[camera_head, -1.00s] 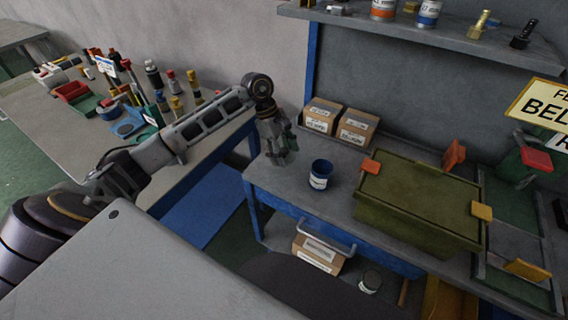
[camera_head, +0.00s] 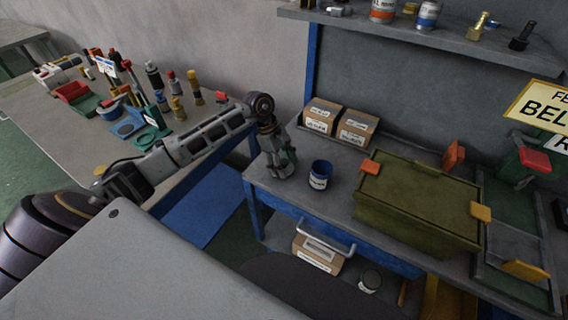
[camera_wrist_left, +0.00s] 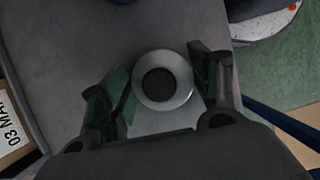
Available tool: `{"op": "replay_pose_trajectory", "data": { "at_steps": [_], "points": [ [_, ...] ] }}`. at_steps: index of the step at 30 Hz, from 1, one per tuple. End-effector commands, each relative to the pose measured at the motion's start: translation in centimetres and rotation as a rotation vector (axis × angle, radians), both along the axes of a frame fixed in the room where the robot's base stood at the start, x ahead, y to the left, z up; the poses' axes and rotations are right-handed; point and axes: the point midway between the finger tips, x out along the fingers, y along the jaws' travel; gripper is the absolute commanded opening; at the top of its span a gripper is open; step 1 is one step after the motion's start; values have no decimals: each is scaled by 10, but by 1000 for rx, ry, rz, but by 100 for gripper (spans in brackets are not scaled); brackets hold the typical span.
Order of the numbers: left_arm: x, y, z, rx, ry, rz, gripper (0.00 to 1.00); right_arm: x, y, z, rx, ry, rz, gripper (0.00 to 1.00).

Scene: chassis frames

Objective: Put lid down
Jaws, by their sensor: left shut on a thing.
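My left gripper (camera_head: 279,166) is low over the left end of the grey bench, left of the open blue pot (camera_head: 320,176). In the left wrist view, the left gripper (camera_wrist_left: 163,76) has its green fingers on both sides of a round grey lid (camera_wrist_left: 164,59) with a dark middle, and it is shut on it. In the head view the lid is mostly hidden by the fingers. I cannot tell whether it touches the bench top (camera_wrist_left: 85,45). My right gripper is out of view.
Two cardboard boxes (camera_head: 356,127) stand behind the gripper. A large green crate (camera_head: 415,204) with orange clips stands right of the blue pot. Tools and bottles crowd the left table (camera_head: 60,116). The bench's left edge is close to the gripper.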

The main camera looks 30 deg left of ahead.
Motion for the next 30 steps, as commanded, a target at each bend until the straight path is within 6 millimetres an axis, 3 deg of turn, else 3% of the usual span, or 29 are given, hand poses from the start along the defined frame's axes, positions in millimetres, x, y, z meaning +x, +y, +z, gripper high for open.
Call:
{"op": "replay_pose_trajectory", "data": {
  "at_steps": [16,17,21,30],
  "points": [
    [0,0,-4,0,-1,0,38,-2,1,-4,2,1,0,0],
    [0,0,-4,0,0,0,63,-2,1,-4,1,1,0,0],
    [0,0,-4,0,0,0,81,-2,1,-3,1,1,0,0],
    [0,0,-4,0,0,0,84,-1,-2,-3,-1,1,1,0]
  ]
}}
